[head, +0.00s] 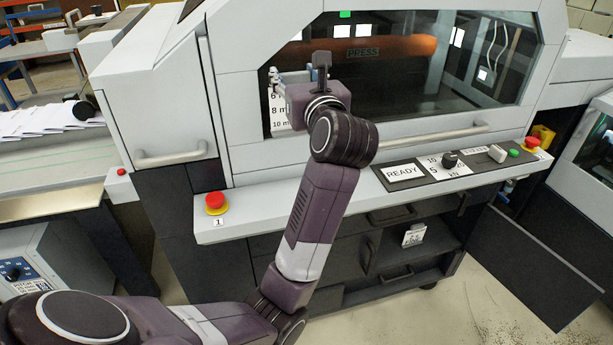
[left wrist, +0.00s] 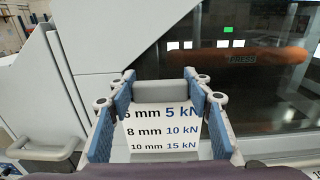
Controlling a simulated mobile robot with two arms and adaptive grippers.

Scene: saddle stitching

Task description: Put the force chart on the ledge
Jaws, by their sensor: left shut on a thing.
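The force chart (head: 278,112) is a white card with printed lines of mm and kN values. It is partly hidden behind my left arm in the head view and shows larger in the left wrist view (left wrist: 160,131). My left gripper (head: 276,78) is shut on the chart and holds it upright in front of the press, above the ledge. In the left wrist view its blue-padded fingers stand on both sides of the card's grey top piece. The grey ledge (head: 262,208) runs along the press front, below the window. My right gripper is not in view.
A red button (head: 215,203) stands at the ledge's left end. A READY panel (head: 405,172), a knob (head: 450,159) and another red button (head: 532,142) take up its right part. A handle bar (head: 420,137) runs above. Bare ledge shows right of the left button.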

